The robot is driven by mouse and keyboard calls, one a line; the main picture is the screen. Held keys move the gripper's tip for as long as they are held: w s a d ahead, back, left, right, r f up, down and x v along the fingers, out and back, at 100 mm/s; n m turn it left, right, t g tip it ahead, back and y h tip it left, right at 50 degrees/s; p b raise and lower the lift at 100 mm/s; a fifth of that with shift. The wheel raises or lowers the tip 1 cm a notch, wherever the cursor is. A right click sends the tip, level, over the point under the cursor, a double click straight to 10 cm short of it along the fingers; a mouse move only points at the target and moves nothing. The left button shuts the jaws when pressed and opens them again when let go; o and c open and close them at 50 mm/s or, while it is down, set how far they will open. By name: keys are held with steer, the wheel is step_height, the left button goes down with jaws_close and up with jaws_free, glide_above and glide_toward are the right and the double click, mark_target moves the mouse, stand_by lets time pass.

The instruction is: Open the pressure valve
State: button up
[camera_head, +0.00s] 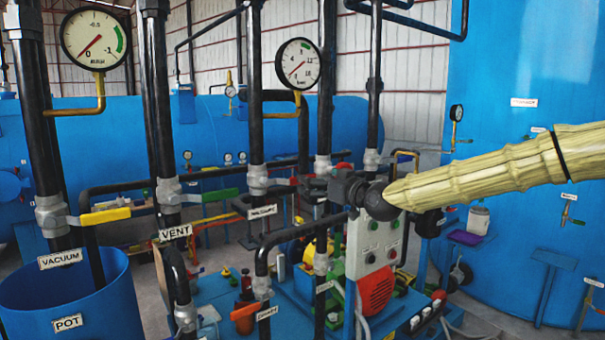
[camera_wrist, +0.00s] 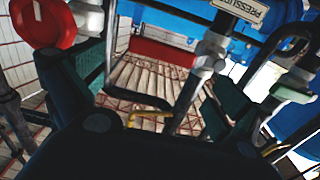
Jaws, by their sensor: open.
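The pressure valve shows in the wrist view as a red lever handle (camera_wrist: 165,53) beside a pale pipe fitting, with a PRESSURE label (camera_wrist: 240,8) above it. In the head view a label by the middle pipes (camera_head: 262,212) appears to be the same one; the handle there is small and partly hidden. My gripper (camera_head: 337,188) is at the pipes right of that label, at the end of my arm. In the wrist view my gripper (camera_wrist: 155,88) has its fingers wide apart, with the handle in the gap beyond them. I see no clear contact.
A red round knob (camera_wrist: 45,20) is close to the left finger. VENT (camera_head: 175,232) and VACUUM (camera_head: 60,260) pipes, with green and yellow handles, stand left. A control box (camera_head: 375,245) is below my gripper. Black vertical pipes crowd the area; a blue tank (camera_head: 510,70) is right.

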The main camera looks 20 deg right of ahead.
mark_target(292, 180)
steer(key=shift+p+x, duration=1.45)
steer(key=shift+x, duration=1.95)
steer(key=shift+c, duration=0.4)
steer(key=c, duration=1.2)
steer(key=shift+a, duration=0.1)
steer(key=shift+c, duration=0.2)
steer(key=shift+a, duration=0.1)
